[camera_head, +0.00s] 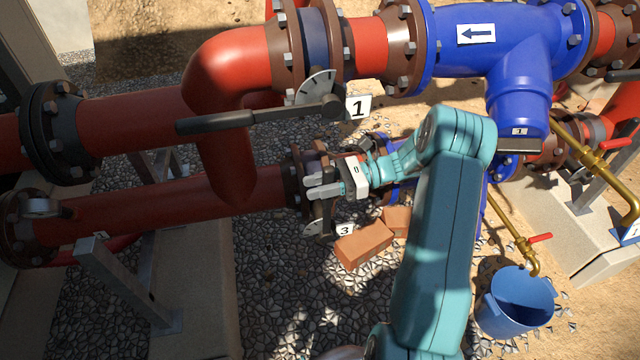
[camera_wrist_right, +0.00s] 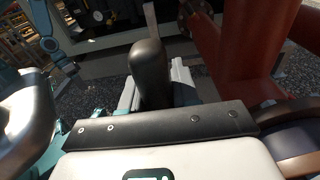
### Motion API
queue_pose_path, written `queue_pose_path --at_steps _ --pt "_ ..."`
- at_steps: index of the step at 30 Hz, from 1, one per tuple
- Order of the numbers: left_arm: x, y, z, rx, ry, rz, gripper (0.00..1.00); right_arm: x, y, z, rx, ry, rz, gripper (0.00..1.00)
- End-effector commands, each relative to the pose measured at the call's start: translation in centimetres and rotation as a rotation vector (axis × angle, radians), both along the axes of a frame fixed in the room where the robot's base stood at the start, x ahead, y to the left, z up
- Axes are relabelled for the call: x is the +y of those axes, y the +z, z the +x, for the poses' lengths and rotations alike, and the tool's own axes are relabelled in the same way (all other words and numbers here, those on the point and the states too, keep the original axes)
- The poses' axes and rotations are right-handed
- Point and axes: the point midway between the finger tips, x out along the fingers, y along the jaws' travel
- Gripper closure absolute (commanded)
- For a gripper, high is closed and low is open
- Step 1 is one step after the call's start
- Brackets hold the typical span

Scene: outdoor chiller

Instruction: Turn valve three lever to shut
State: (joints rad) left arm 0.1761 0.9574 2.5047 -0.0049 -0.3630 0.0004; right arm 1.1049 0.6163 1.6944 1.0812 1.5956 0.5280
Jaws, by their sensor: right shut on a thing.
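The valve three tag (camera_head: 345,230), a white plate with a 3, hangs at the lower pipe's valve. My right gripper (camera_head: 318,188) is at this valve, just above the tag. In the right wrist view the dark lever grip (camera_wrist_right: 148,65) stands upright between the pale fingers, and the gripper (camera_wrist_right: 153,92) is shut on it. In the head view the gripper hides most of the lever, so its angle to the pipe is hard to tell. My left gripper is not in view.
Valve one's long black lever (camera_head: 225,121) and its tag (camera_head: 358,107) lie above my right gripper, on the upper red pipe (camera_head: 225,70). Bricks (camera_head: 363,244) lie on the gravel below. A blue bucket (camera_head: 515,302) stands under a brass tap (camera_head: 530,262).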

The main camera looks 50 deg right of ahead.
Motion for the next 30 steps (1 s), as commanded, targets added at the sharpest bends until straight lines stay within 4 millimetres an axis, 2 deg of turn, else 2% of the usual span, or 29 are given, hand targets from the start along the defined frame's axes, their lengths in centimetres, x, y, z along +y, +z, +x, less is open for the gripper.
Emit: queue_pose_path --at_steps 1,19,20,21,30 --pt "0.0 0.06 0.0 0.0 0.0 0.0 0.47 -0.53 0.09 -0.21 -0.004 -0.013 -0.002 1.0" --pt "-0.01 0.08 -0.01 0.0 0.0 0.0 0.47 -0.32 0.02 -0.07 -0.013 -0.012 0.008 1.0" --pt "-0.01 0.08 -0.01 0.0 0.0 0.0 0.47 -0.33 0.01 -0.08 -0.013 -0.012 0.009 0.63" --pt "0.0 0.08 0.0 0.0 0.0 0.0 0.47 -0.32 0.01 -0.07 -0.013 -0.012 0.009 0.5" --pt "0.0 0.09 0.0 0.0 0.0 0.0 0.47 -0.31 0.01 -0.13 -0.012 -0.008 0.012 0.49"
